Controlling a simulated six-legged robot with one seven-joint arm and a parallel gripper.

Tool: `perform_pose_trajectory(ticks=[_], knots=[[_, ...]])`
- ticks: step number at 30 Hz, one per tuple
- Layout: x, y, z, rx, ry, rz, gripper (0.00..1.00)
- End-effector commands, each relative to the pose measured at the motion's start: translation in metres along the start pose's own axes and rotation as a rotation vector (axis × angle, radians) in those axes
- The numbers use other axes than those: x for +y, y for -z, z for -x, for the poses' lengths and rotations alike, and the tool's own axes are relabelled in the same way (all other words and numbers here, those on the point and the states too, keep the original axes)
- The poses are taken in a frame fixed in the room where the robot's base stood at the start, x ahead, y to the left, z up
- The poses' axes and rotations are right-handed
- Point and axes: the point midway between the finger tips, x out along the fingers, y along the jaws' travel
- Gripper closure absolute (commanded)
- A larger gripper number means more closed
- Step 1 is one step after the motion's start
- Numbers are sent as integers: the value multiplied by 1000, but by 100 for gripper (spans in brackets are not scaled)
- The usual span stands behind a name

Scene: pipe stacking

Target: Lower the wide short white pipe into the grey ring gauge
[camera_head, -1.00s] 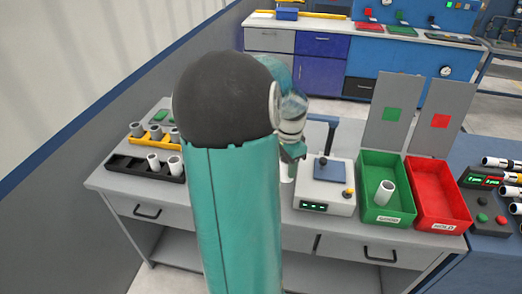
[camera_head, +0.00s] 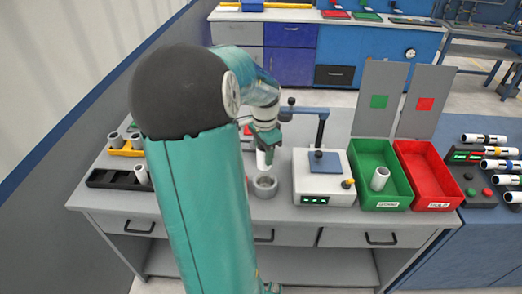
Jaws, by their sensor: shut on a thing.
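The grey ring gauge (camera_head: 265,186) stands on the workbench, left of the white tester box. My gripper (camera_head: 264,150) is shut on the white pipe (camera_head: 264,162), of which only a short lower part shows. The pipe hangs upright above the ring gauge. The gap between the pipe's lower end and the ring is small; I cannot tell whether they touch. My fingers are small here and partly hidden by the gripper body.
The white tester box (camera_head: 322,178) has a raised post and arm. A green bin (camera_head: 362,158) holds a white pipe (camera_head: 380,178); a red bin (camera_head: 432,178) stands to its right. A black rack (camera_head: 108,180) and a yellow rack (camera_head: 122,152) with pipes stand left.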

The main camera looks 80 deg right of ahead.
Motion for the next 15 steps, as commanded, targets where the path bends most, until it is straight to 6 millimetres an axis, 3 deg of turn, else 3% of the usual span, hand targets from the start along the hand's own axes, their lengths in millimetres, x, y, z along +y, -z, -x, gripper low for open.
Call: perform_pose_trajectory(ticks=[15], knots=[[3, 3, -43, -1, -3, -2, 81]])
